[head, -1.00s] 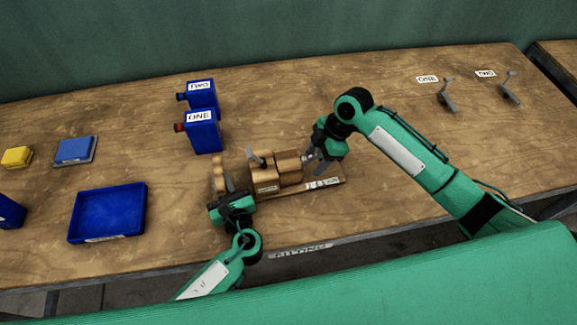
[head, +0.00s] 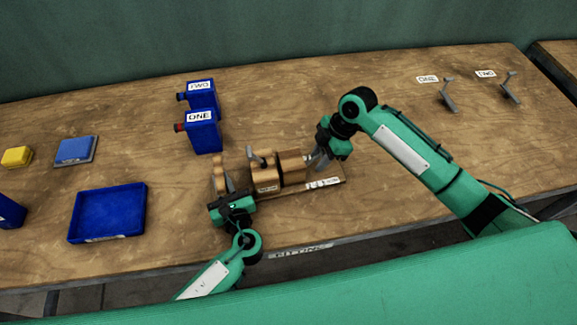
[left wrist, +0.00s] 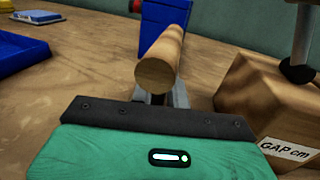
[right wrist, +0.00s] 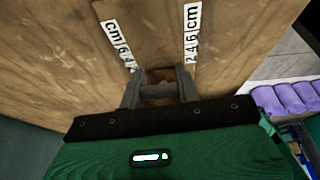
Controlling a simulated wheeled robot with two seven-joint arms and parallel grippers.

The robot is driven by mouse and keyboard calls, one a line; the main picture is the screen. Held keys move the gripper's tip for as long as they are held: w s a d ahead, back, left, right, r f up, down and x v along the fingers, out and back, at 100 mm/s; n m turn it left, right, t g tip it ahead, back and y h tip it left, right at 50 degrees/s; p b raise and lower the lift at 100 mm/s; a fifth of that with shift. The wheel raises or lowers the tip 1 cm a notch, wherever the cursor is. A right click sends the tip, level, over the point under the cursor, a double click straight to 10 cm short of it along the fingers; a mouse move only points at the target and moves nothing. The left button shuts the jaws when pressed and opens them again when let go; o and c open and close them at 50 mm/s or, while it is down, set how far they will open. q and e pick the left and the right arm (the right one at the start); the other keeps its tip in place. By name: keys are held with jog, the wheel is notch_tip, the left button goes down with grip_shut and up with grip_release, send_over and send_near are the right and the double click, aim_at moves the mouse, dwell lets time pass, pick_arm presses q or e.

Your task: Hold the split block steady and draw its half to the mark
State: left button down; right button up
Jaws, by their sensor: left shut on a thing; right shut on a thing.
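The split wooden block stands on a thin board (head: 335,185) near the table's front edge. Its left half (head: 265,176) bears a dark clamp on top and a "GAP cm" label (left wrist: 285,149). Its right half (head: 292,169) stands a narrow dark gap away. My left gripper (head: 229,184) is shut on a wooden round bar (left wrist: 160,70) left of the block. My right gripper (head: 314,162) is shut at the right half's right end; in the right wrist view its jaws close on a small grip piece (right wrist: 158,91) between two cm scales (right wrist: 192,35). The mark itself cannot be made out.
Two blue boxes labelled ONE (head: 203,131) and TWO (head: 201,95) stand behind the block. A blue tray (head: 108,212), a blue pad (head: 75,150) and a yellow block (head: 16,156) lie left. The table between is clear.

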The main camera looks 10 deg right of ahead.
pick_arm(q)
jog(key=shift+a, duration=0.1)
pick_arm(e)
jog(key=shift+d, duration=0.5)
jog(key=o, duration=1.2)
jog(key=shift+c, duration=0.2)
jog(key=v, duration=1.2)
pick_arm(q)
jog(key=c, duration=1.3)
grip_release()
pick_arm(e)
jog(key=shift+a, duration=0.1)
